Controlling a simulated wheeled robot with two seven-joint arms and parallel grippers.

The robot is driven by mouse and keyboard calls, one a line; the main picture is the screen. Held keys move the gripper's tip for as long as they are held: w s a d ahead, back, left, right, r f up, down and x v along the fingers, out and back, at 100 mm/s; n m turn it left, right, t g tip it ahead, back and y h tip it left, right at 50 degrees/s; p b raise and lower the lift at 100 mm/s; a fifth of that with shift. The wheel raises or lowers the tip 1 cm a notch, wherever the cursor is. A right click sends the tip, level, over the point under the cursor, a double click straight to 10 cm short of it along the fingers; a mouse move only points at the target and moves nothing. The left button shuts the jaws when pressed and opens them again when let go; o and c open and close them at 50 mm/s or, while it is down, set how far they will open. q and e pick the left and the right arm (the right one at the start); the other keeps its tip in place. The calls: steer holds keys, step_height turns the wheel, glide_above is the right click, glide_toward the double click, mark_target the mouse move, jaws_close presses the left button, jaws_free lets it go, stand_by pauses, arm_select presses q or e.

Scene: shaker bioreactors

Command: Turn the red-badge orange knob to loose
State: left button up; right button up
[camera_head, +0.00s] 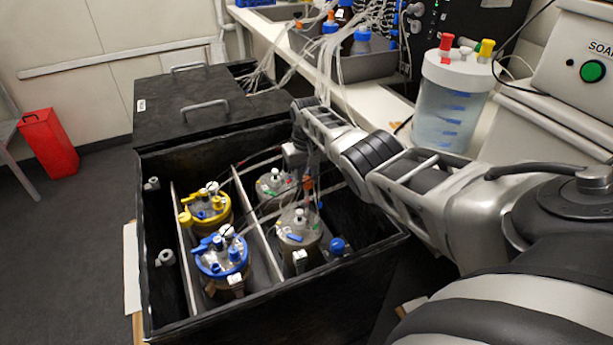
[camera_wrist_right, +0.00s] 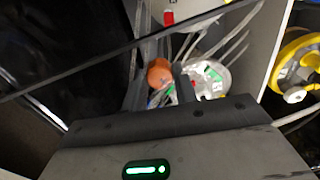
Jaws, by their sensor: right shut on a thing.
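The orange knob (camera_head: 308,183) shows in the head view inside the black box, beside the vessels on the right. It is also in the wrist view (camera_wrist_right: 159,73), between the dark fingers of my right gripper (camera_wrist_right: 163,88). In the head view my right gripper (camera_head: 309,165) reaches down from above and is shut on the knob. A small red piece (camera_wrist_right: 168,18) shows beyond the knob in the wrist view; I cannot tell whether it is the badge. The knob's pointing direction cannot be made out. My left gripper is not in view.
The open black box (camera_head: 190,325) holds vessels with yellow (camera_head: 206,207) and blue (camera_head: 222,254) lids and two grey-topped ones. A blue knob (camera_head: 336,245) is on the right. Tubes and thin cables run close around my right gripper. A large clear jar (camera_head: 447,115) stands on the bench.

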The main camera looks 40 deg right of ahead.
steer(key=n, duration=0.5)
steer(key=shift+n, duration=0.3)
steer(key=n, duration=0.4)
steer(key=shift+n, duration=0.4)
steer(key=shift+d, duration=0.1)
steer(key=o, duration=1)
steer(key=shift+c, duration=0.2)
steer(key=shift+r, duration=0.15)
step_height(320, 180, up, 6)
steer(key=shift+p, duration=0.95)
step_height(320, 180, up, 10)
